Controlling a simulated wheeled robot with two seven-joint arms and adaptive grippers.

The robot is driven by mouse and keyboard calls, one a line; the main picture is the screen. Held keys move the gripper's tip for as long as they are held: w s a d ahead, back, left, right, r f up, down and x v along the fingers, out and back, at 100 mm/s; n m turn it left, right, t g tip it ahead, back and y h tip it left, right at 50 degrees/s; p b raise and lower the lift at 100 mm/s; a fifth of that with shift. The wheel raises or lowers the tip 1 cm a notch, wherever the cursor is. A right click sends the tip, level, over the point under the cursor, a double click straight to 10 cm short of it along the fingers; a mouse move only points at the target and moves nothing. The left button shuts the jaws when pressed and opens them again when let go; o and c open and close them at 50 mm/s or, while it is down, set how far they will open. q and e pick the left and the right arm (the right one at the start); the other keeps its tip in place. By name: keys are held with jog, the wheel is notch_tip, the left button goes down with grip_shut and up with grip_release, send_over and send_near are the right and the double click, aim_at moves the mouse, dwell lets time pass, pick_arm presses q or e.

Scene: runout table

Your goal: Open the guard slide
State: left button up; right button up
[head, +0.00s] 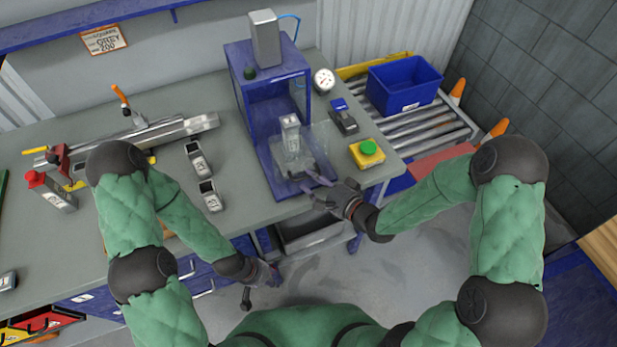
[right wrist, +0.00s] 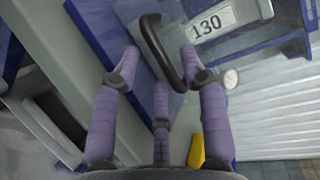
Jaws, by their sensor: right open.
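The guard slide (head: 325,145) is a clear panel at the front of the blue press (head: 262,130), in front of a silver numbered block (head: 291,133). Its dark bar handle (right wrist: 160,52) shows in the right wrist view. My right gripper (head: 318,186) is open at the handle, its fingertips on both sides of the bar; I cannot tell whether they touch it. In the right wrist view the purple fingers (right wrist: 165,75) are spread. My left gripper (head: 268,277) hangs low in front of the table edge; its fingers are too small to read.
A yellow box with a green button (head: 368,150) and a dark-and-blue device (head: 342,117) sit right of the press. Two silver numbered blocks (head: 198,162) lie to its left. A blue bin (head: 404,82) stands on the roller conveyor (head: 433,123). A dial gauge (head: 323,80) is beside the press.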

jog(key=v, duration=0.9)
jog(key=shift+s+d, duration=0.2)
jog(key=shift+s, duration=0.05)
jog(key=shift+f, duration=0.1)
notch_tip(320, 180, down, 14)
jog(key=n+g+h, duration=0.3)
jog(key=g+h, duration=0.1)
jog(key=s+a+f+n+g+h, duration=0.2)
jog(key=s+f+n+g, duration=0.3)
jog(key=s+f, duration=0.6)
jog(key=s+g, duration=0.1)
jog(key=g, duration=0.1)
jog(key=shift+s+f+g, duration=0.15)
jog(key=shift+f+g, duration=0.05)
jog(key=shift+g, duration=0.1)
